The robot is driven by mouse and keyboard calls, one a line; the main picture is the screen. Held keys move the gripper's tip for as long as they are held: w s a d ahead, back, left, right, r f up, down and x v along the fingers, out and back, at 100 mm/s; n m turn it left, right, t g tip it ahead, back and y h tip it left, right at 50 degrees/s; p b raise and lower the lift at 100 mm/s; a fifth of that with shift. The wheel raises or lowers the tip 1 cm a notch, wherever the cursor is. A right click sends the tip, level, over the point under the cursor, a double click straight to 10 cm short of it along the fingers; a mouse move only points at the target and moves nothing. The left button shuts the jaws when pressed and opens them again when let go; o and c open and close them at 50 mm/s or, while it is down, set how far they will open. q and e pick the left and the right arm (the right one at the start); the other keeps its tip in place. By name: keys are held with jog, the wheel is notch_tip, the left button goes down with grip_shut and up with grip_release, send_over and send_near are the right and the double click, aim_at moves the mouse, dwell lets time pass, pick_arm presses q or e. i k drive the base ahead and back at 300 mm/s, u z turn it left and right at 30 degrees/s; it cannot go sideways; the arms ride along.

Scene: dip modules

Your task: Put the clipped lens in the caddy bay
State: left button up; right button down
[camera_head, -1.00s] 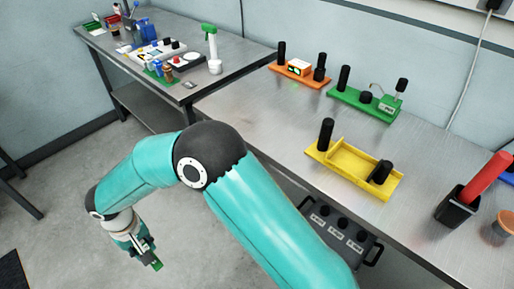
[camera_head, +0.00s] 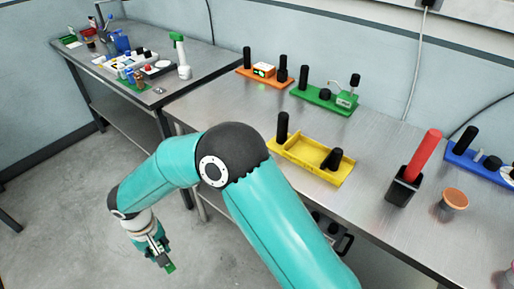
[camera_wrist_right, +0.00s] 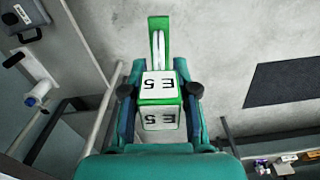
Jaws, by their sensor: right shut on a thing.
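My right gripper (camera_head: 160,254) is low at the left of the head view, over the floor and away from the benches. In the right wrist view the gripper (camera_wrist_right: 160,105) is shut on a green clip (camera_wrist_right: 159,88) with white faces marked E5. A thin pale lens (camera_wrist_right: 158,48) shows nearly edge-on in the clip's green frame. In the head view the clip (camera_head: 170,267) is a small green piece at the fingertips. I cannot surely tell which thing is the caddy; a dark box with a handle (camera_head: 345,243) is mostly hidden behind my arm. My left gripper is not in view.
The near bench (camera_head: 375,125) carries orange (camera_head: 262,79), green (camera_head: 322,98), yellow (camera_head: 305,160) and blue (camera_head: 478,164) modules, and a black holder (camera_head: 402,190) with a red cylinder (camera_head: 425,152). A second bench (camera_head: 200,62) is cluttered. The floor around the gripper is clear.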

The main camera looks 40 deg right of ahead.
aim_at(301, 151)
jog(key=z, duration=3.6)
jog(key=k, duration=0.1)
jog(key=u, duration=2.55)
